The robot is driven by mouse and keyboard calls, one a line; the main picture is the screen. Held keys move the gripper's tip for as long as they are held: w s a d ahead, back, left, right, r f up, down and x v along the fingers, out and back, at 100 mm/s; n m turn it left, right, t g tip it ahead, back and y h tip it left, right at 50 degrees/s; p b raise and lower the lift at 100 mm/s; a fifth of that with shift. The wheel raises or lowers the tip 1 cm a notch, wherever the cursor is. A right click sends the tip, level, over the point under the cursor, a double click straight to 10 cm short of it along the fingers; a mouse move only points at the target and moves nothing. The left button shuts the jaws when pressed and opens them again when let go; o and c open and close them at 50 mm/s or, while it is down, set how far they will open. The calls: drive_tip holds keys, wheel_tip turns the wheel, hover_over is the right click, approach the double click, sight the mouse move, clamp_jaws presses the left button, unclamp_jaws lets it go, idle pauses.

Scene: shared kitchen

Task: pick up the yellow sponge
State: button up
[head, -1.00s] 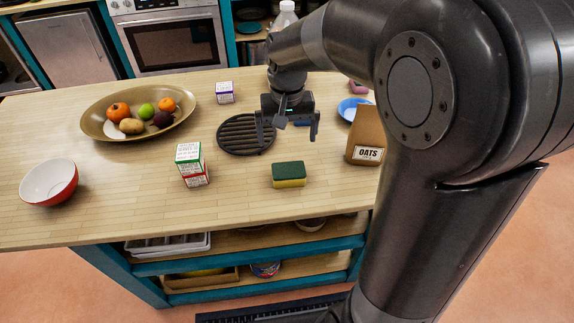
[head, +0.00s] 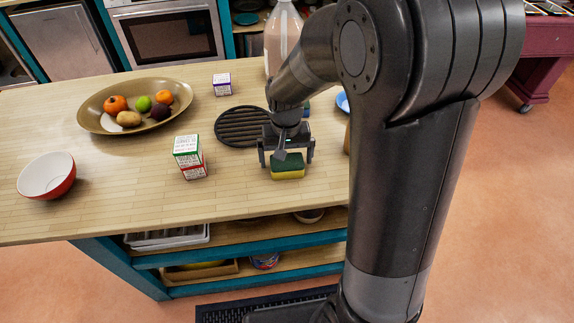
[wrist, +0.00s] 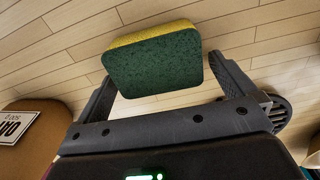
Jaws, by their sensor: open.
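The yellow sponge (head: 287,168) with a dark green scouring top lies on the wooden counter near its front edge. My gripper (head: 286,160) is open above and around the sponge in the head view. In the wrist view the sponge (wrist: 152,62) shows its green face between the two spread fingers of my gripper (wrist: 168,80), near their tips. Gaps show beside the fingers, and nothing is gripped. In the head view part of the sponge is hidden behind the gripper.
A green and red box stack (head: 190,157) stands left of the sponge. A black round grill trivet (head: 240,126) lies just behind. A brown oats bag (wrist: 28,130) is near in the wrist view. A fruit platter (head: 92,126) and a red-white bowl (head: 47,177) are further left.

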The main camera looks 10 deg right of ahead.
drive_tip(key=c, duration=1)
drive_tip(key=shift+r, duration=0.1)
